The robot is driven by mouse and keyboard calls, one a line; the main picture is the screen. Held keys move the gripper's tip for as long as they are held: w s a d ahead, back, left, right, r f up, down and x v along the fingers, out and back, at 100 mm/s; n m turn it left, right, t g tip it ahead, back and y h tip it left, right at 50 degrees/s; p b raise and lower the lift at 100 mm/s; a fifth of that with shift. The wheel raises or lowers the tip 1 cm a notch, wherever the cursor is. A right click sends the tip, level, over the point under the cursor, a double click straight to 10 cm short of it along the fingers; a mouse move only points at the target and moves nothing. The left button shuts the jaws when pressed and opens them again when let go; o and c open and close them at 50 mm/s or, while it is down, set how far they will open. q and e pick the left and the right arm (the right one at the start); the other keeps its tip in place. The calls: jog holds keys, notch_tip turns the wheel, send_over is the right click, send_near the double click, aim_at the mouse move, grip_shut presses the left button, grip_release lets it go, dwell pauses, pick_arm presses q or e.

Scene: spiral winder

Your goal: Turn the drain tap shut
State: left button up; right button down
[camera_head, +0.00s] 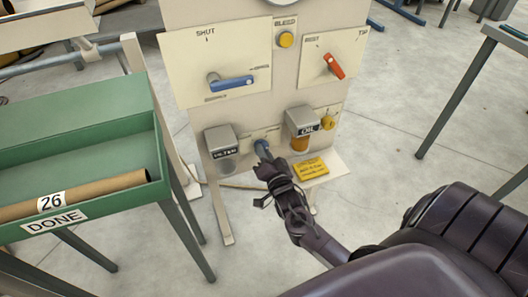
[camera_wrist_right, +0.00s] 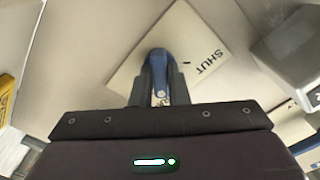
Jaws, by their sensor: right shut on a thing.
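The drain tap (camera_head: 262,147) is a small blue handle low on the cream panel, between the filter bowl and the oil bowl. In the right wrist view the blue handle (camera_wrist_right: 158,62) sits between the fingers, in front of a cream plate (camera_wrist_right: 196,50) marked SHUT. My right gripper (camera_head: 265,158) is shut on this handle; its fingers (camera_wrist_right: 158,88) lie on both sides of it. The handle's exact angle is partly hidden by the gripper. My left gripper is not in view.
Above are a blue lever (camera_head: 232,83), a red lever (camera_head: 334,66) and a yellow bleed knob (camera_head: 286,40). The filter unit (camera_head: 221,141) and oil unit (camera_head: 302,122) flank the tap closely. A green DONE tray (camera_head: 85,105) with a cardboard tube (camera_head: 95,192) stands left.

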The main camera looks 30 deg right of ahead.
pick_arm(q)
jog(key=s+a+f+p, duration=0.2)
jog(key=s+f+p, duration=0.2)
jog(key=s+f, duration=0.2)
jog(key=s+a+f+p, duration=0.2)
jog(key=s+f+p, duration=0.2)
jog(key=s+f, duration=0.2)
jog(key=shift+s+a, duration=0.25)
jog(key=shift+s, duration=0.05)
pick_arm(e)
jog(key=n, duration=1.7)
jog(key=shift+n, duration=0.3)
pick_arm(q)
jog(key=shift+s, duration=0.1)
pick_arm(e)
jog(key=c, duration=1.4)
grip_release()
